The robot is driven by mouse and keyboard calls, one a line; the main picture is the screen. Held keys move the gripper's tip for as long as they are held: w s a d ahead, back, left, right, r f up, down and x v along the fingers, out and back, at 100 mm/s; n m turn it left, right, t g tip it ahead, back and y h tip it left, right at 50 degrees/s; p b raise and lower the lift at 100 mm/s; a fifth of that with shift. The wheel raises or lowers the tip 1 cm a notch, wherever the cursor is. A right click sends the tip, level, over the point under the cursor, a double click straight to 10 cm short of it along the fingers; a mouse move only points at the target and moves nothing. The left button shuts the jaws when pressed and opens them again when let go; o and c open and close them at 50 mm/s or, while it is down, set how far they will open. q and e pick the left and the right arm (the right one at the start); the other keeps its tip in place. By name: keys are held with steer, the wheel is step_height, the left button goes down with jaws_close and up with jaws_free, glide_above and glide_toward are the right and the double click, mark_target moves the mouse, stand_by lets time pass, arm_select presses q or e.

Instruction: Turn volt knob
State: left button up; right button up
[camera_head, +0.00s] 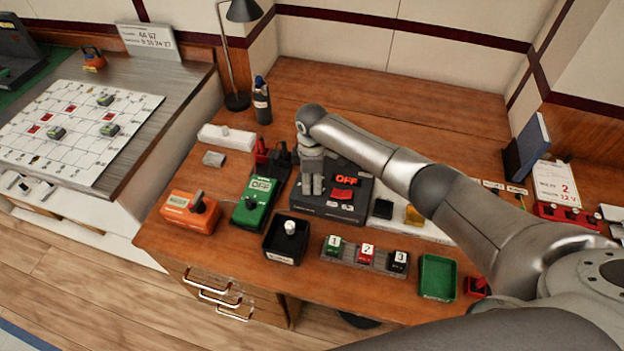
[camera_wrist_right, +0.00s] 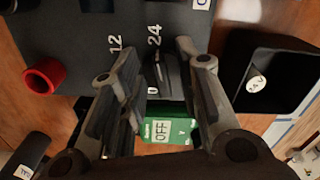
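The black power unit (camera_head: 338,207) stands on the wooden desk, with a red OFF display, a red switch and a 6.3 readout. My right gripper (camera_head: 312,186) points down over its left part and hides the volt knob in the head view. In the right wrist view the black volt knob (camera_wrist_right: 161,78) shows among the marks 0, 12 and 24, with a pale pointer line. My right gripper (camera_wrist_right: 158,68) is open, with one finger on each side of the knob. Whether the fingers touch it I cannot tell. My left gripper is not in view.
A green OFF box (camera_head: 254,202) and an orange box (camera_head: 190,212) stand left of the unit. A black tray with a knob (camera_head: 287,240), numbered switches (camera_head: 366,254) and a green tray (camera_head: 437,278) lie in front. The back of the desk is mostly clear.

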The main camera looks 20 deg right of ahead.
steer(key=shift+c, duration=1.1)
jaws_close()
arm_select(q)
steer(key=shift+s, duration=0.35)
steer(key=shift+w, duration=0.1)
